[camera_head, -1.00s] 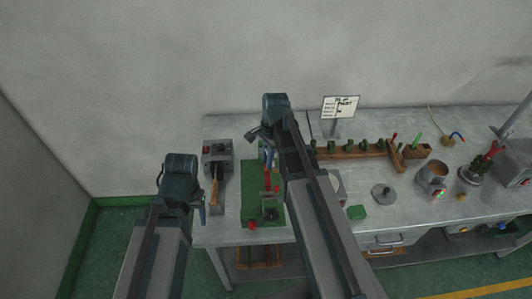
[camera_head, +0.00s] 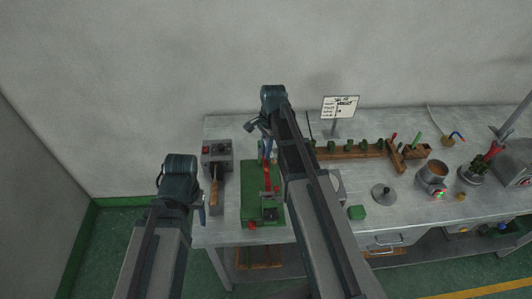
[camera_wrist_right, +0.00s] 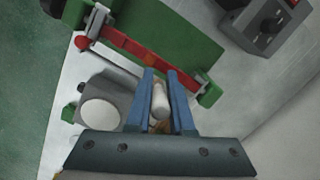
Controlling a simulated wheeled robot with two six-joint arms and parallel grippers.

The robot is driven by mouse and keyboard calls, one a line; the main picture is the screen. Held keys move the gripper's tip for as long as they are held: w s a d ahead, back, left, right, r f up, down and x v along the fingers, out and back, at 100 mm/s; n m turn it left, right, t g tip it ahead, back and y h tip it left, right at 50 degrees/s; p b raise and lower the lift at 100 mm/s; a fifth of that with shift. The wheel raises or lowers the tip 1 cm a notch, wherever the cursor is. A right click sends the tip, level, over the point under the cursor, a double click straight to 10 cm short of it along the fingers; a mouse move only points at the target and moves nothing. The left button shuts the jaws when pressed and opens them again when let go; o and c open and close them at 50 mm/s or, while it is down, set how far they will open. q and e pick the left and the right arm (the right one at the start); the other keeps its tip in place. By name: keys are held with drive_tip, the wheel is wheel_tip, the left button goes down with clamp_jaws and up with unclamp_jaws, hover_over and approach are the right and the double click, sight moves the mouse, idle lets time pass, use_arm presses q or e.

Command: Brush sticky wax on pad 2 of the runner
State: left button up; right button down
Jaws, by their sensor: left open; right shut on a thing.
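A green fixture (camera_head: 252,213) stands at the left of the bench and carries a long red bar (camera_head: 267,178), which looks like the runner. The bar also shows in the right wrist view (camera_wrist_right: 140,50). Its numbered pads cannot be told apart. My right gripper (camera_head: 262,142) is over the fixture's far end. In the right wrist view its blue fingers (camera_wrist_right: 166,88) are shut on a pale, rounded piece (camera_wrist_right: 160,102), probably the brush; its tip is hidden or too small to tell. My left gripper (camera_head: 201,208) is open and empty at the bench's left edge.
A grey box with a wooden-handled tool (camera_head: 214,190) stands left of the fixture. A grey unit with a white disc (camera_wrist_right: 100,112) is beside it.

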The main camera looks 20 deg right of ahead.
sight(265, 141)
wheel_tip(265, 141, up, 6)
drive_tip(key=p, duration=0.6)
idle(0.4)
wheel_tip(265, 141, up, 3)
drive_tip(key=p, duration=0.3)
drive_tip(key=shift+r, duration=0.1)
drive_tip(key=shift+s, duration=0.1)
idle(0.5)
